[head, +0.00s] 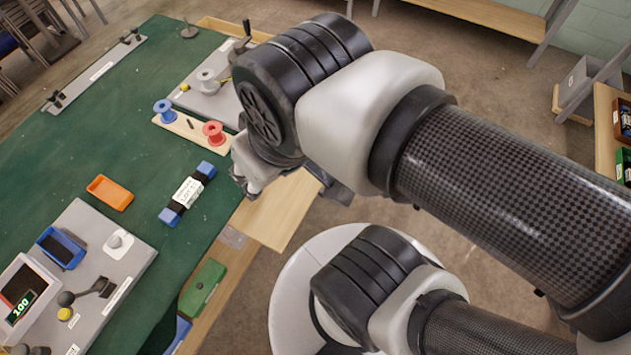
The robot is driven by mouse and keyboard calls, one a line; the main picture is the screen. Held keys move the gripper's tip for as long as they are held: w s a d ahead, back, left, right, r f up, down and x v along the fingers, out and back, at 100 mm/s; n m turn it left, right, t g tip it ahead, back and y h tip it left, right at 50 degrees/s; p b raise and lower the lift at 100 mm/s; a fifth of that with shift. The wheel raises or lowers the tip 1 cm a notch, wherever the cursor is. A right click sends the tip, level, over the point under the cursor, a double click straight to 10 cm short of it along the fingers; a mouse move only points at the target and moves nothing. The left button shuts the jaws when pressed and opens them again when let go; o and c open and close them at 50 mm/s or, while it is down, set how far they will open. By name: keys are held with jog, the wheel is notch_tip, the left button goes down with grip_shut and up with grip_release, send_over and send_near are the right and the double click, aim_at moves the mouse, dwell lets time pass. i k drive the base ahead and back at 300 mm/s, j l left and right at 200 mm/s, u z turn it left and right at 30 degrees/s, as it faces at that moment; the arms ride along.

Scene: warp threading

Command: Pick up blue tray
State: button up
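A small blue tray (61,248) with a dark inside sits on the grey panel (122,265) at the lower left of the green table. An orange tray (110,193) of similar shape lies apart from it on the green top. My gripper (255,175) is at the table's right edge, well to the right of the blue tray and not touching it. The gripper is mostly hidden behind my wrist, so its fingers and opening do not show clearly.
Blue (165,110) and red (214,133) spools stand on a wooden board. A blue-ended black piece with a white label (187,192) lies between the trays and my gripper. A display reading 100 (22,298) and a black-knobbed lever (90,290) flank the blue tray.

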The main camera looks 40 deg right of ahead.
aim_at(57, 243)
jog(key=i+j+u, duration=0.2)
jog(key=j, duration=0.25)
jog(key=i+j+u, duration=0.25)
jog(key=j, duration=0.15)
jog(key=i+j+u, duration=0.2)
jog(key=j, duration=0.2)
